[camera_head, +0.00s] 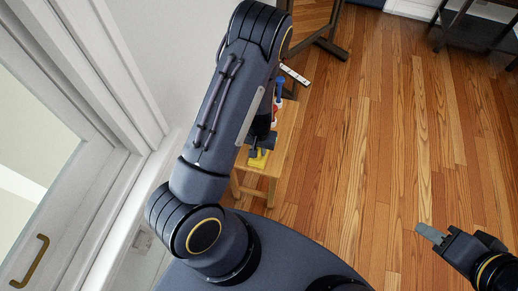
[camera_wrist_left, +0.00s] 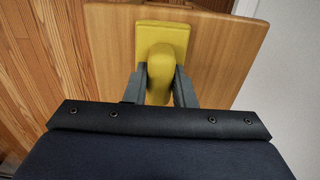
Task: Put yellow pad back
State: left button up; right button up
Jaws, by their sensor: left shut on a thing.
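The yellow pad (camera_wrist_left: 177,33) has a flat rectangular base and a rounded grip, seen over the wooden stool top (camera_wrist_left: 222,50) in the left wrist view. My left gripper (camera_wrist_left: 160,85) is shut on the rounded grip, one finger on each side. In the head view the yellow pad (camera_head: 258,161) shows only partly below my left gripper (camera_head: 260,146), at the near end of the stool (camera_head: 286,135). I cannot tell whether its base touches the wood. My right gripper (camera_head: 432,234) is at the lower right over the floor, away from the stool; its opening is unclear.
A white wall and window frame (camera_head: 110,165) stand at left. Wooden floor (camera_head: 370,130) is clear at right.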

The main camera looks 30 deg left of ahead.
pick_arm(q)
jog(key=o, duration=1)
jog(key=shift+c, duration=0.2)
notch_tip(320, 180, up, 12)
jog(key=p, duration=0.3)
notch_tip(320, 180, up, 11)
jog(key=t+h, duration=0.1)
jog(key=h, duration=0.2)
send_over(259, 149)
jog(key=s+d, duration=0.3)
jog(key=s+d+r+m+t, duration=0.1)
jog(key=s+r+t, duration=0.3)
jog(key=s+r, duration=0.9)
jog(key=shift+s+r+t+h, duration=0.3)
jog(key=shift+s+r+h, duration=0.1)
jog(key=shift+s, duration=0.05)
